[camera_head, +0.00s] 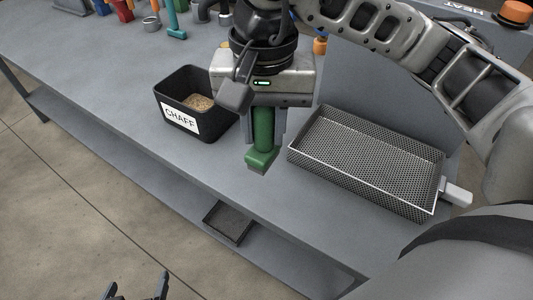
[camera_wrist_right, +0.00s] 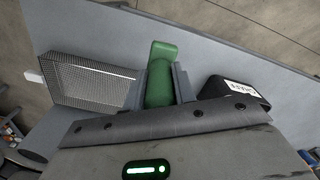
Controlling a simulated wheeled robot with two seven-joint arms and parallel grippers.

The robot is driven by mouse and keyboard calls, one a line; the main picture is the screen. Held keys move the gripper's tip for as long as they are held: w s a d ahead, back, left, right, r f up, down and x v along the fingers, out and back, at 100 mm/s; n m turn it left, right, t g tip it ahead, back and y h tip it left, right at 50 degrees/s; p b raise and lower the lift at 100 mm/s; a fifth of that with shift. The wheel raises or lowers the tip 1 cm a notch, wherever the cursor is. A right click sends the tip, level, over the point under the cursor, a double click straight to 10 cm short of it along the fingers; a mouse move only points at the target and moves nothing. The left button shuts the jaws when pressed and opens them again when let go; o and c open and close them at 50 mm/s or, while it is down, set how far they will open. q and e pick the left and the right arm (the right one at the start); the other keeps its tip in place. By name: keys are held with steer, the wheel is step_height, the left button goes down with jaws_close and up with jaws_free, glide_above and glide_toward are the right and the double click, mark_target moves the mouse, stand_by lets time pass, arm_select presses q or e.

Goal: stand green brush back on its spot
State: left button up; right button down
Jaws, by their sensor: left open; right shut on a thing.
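The green brush (camera_head: 263,138) is held upright in my right gripper (camera_head: 264,125), bristle end down, above or at the front part of the grey bench; I cannot tell whether it touches the bench top. In the right wrist view the green brush (camera_wrist_right: 161,72) sits between the two fingers of my right gripper (camera_wrist_right: 161,85), which are shut on it. My left gripper (camera_head: 137,288) is at the bottom edge of the head view, open and empty, away from the bench. The brush's spot cannot be made out.
A black chaff bin (camera_head: 190,113) with chaff inside stands just left of the brush. A perforated metal tray (camera_head: 370,158) lies to its right. Several tools and cups, including a teal hammer-like tool (camera_head: 174,22), stand at the back left. A dark tray (camera_head: 228,222) lies on the lower shelf.

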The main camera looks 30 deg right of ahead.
steer(key=shift+m, duration=0.3)
steer(key=w+d+f, duration=0.2)
steer(key=w+f, duration=0.2)
steer(key=w+d+f+p, duration=0.1)
steer(key=w+d+f, duration=0.1)
steer(key=w+f, duration=0.1)
steer(key=w+d+f, duration=0.3)
steer(key=w+f, duration=0.1)
steer(key=f, duration=0.1)
steer(key=shift+w+f, duration=0.1)
steer(key=shift+w, duration=0.2)
steer(key=shift+f, duration=0.25)
steer(key=shift+f, duration=0.2)
steer(key=c, duration=1.1)
jaws_free()
steer(key=shift+c, duration=0.2)
